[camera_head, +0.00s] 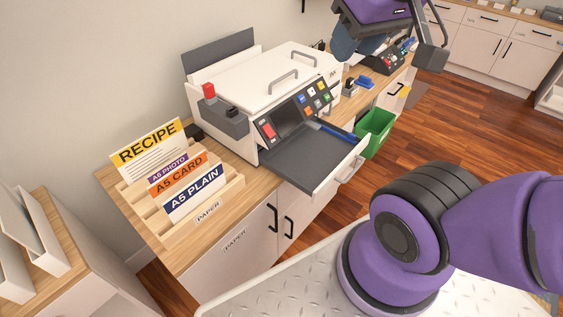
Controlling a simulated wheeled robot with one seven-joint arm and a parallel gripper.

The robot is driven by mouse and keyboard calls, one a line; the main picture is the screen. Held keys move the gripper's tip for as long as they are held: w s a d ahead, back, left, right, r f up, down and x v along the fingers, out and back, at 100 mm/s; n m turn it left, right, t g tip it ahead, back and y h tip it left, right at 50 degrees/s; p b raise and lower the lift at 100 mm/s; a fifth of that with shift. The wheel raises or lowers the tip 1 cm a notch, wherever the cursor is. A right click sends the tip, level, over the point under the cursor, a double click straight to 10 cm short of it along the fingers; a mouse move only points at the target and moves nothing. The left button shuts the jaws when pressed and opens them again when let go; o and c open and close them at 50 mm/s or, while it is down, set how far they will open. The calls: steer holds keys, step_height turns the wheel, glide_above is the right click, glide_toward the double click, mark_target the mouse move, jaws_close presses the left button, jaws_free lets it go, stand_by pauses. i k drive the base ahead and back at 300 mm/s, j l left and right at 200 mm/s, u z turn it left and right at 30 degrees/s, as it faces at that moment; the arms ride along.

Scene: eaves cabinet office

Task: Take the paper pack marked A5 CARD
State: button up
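The paper pack marked A5 CARD (178,176) has an orange label and stands tilted in the slotted paper rack (229,192) on the cabinet top at the left. The A5 PLAIN pack (195,189), with a dark blue label, stands in front of it and hides its lower part. The A6 PHOTO pack (168,168), with a purple label, is behind it. My gripper (388,22) appears to be partly in view at the top right, cut by the frame edge, well away from the rack.
A yellow RECIPE sheet (147,148) stands at the rack's back. A white machine (260,85) with a control panel and a grey tray (305,160) projecting forward sits right of the rack. A green bin (374,132) is beyond the tray. White holders (30,240) stand at the far left.

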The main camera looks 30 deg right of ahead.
mark_target(163, 189)
steer(key=i+j+z, duration=0.25)
steer(key=j, duration=0.8)
steer(key=j+z, duration=0.3)
steer(key=j, duration=0.7)
